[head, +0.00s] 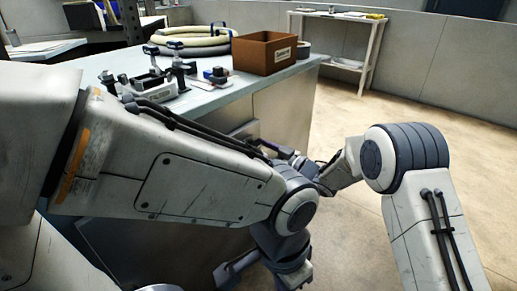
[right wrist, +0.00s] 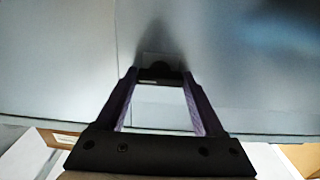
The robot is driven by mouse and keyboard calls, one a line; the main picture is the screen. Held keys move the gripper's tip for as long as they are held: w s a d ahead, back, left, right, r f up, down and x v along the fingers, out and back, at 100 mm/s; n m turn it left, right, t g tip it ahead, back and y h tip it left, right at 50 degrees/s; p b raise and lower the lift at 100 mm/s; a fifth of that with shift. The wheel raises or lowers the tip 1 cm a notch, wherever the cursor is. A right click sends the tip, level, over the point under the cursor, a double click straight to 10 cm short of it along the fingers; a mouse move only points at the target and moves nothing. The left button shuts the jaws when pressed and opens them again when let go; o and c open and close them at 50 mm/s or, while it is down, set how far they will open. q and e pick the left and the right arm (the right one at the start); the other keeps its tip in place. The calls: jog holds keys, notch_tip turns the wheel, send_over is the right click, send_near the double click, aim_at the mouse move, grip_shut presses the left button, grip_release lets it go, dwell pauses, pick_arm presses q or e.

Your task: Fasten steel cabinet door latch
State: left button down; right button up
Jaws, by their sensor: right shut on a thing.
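The steel cabinet (head: 285,113) stands under the worktop, and its grey front fills the upper part of the right wrist view (right wrist: 245,70). A small dark latch part (right wrist: 156,71) sits on that front, beside a pale square plate. My right gripper (right wrist: 160,76) is shut on the dark latch part, with its two fingers on either side. In the head view my right gripper (head: 290,158) is at the cabinet front, partly hidden behind my left arm. My left gripper (head: 262,270) hangs low in front of the cabinet; its fingertips are unclear.
On the worktop (head: 215,98) stand a brown box (head: 264,52), coiled hoses (head: 190,40) and several dark clamp-like fixtures (head: 150,82). A pale side table (head: 338,30) stands at the back wall. The floor (head: 345,105) right of the cabinet is clear.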

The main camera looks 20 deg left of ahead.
jog(key=n+b, duration=0.3)
jog(key=n, duration=0.1)
jog(key=shift+f+n, duration=0.15)
jog(key=shift+n, duration=0.25)
jog(key=n+b, duration=0.3)
jog(key=shift+n, duration=0.4)
jog(key=n+b, duration=0.5)
jog(key=shift+f, duration=0.1)
jog(key=shift+r+n+b, duration=0.2)
jog(key=shift+n+b, duration=1.6)
jog(key=shift+n, duration=0.3)
jog(key=o, duration=1.4)
